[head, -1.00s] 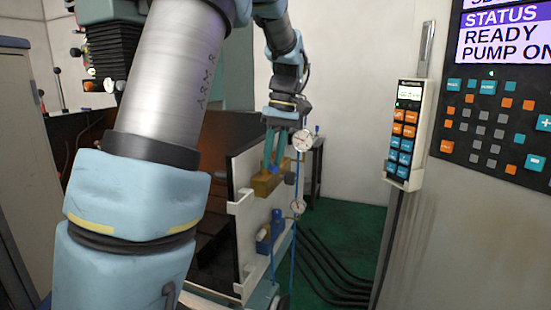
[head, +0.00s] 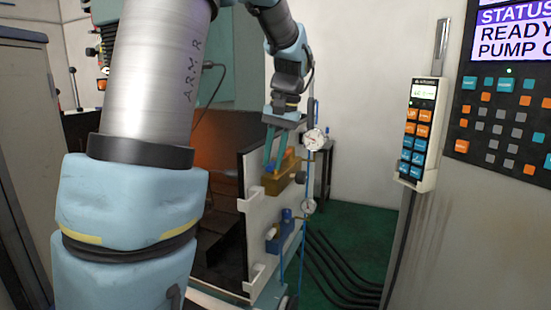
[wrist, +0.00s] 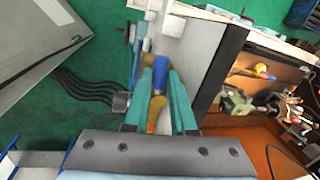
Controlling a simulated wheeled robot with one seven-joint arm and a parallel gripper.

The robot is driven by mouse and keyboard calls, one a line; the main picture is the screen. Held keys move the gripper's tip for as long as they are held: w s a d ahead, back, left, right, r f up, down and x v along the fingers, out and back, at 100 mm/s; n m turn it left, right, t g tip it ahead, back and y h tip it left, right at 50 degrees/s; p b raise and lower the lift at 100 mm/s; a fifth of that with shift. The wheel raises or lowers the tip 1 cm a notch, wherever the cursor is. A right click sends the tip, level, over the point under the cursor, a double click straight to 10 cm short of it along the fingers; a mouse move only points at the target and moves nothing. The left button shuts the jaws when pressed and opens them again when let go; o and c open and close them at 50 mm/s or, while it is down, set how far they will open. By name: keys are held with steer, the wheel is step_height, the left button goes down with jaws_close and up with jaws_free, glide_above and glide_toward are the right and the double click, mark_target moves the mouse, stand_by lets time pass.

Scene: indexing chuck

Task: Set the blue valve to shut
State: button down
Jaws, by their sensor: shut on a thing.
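The blue valve (head: 274,245) sits low on the white panel, with a blue upright knob (head: 286,214) on its body. Above it on the same panel is a yellow-brown valve (head: 277,184). My gripper (head: 272,165) reaches down from above to the yellow-brown valve, with its teal fingers at it. In the wrist view the fingers (wrist: 158,100) straddle a yellow piece (wrist: 155,115) and appear shut on it. A blue cylinder (wrist: 160,74) shows between and beyond the fingertips; its contact with them cannot be told. The valve's setting is not readable.
Two round gauges, an upper one (head: 315,138) and a lower one (head: 308,206), stand right of the valves. Dark hoses (head: 335,270) run over the green floor. A keypad pendant (head: 419,135) hangs at right. My arm covers the left middle.

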stand_by(0.3)
steer(key=c, duration=0.8)
jaws_free()
steer(key=shift+o, duration=0.2)
steer(key=shift+a, duration=0.1)
